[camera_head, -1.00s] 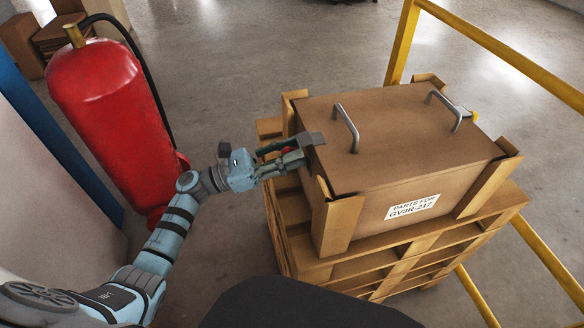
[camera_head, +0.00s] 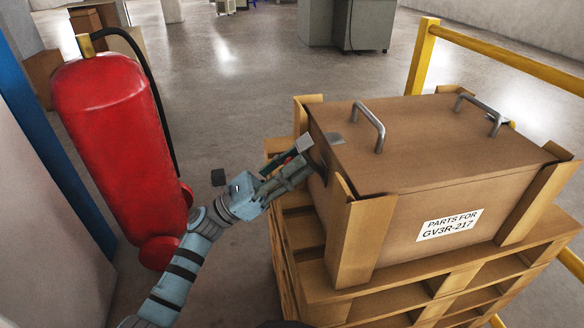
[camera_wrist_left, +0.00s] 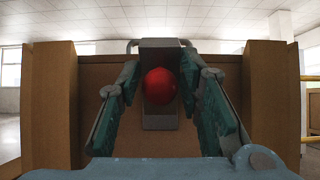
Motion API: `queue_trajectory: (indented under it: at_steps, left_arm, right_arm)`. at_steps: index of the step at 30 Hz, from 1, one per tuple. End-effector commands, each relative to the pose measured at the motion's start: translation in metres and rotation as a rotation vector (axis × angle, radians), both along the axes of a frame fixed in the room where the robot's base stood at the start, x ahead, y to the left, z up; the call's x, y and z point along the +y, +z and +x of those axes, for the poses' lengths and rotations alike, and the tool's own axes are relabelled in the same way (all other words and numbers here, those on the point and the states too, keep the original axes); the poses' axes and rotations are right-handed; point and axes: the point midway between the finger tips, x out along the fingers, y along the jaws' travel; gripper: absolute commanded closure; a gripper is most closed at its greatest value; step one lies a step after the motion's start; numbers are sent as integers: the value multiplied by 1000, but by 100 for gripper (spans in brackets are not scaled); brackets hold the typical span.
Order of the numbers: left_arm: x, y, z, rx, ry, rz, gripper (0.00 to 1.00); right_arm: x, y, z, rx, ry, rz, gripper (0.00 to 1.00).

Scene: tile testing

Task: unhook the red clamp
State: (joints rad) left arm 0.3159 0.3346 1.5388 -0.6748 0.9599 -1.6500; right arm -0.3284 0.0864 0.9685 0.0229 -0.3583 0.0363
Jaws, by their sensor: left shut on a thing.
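The red clamp shows as a red knob (camera_wrist_left: 160,87) in front of a grey metal plate in the left wrist view. In the head view only a little red (camera_head: 290,159) shows between my fingers, with the clamp's grey end (camera_head: 304,143) above them. My left gripper (camera_head: 300,165) is at the left side of the brown crate (camera_head: 400,226) and is shut on the clamp. The clamp's lower part is hidden by my fingers. My right gripper is not in view.
The crate stands on a wooden pallet (camera_head: 432,309) and has two metal handles (camera_head: 372,126) on its lid (camera_head: 430,145). A red fire extinguisher (camera_head: 115,140) stands left of my arm. A yellow rail (camera_head: 500,55) runs behind and right of the crate.

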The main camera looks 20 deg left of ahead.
Motion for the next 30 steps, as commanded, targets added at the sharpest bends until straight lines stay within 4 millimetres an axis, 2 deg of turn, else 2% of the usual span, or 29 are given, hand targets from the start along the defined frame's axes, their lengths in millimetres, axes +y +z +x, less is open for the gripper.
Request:
queue_trajectory:
  at_steps: [8,9,10,21,26,30]
  left_arm:
    - [0,-1,0,2,-1,1,100]
    - [0,-1,0,2,-1,1,61]
    - [0,-1,0,2,-1,1,56]
    - [4,-4,-2,5,0,3,56]
    - [27,-24,-17,8,1,5,56]
    - [55,-47,-34,8,2,3,56]
  right_arm:
    - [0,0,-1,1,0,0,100]
    - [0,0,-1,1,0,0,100]
    - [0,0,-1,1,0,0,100]
    - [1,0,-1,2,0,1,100]
    - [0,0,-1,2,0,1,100]
    - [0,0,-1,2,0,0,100]
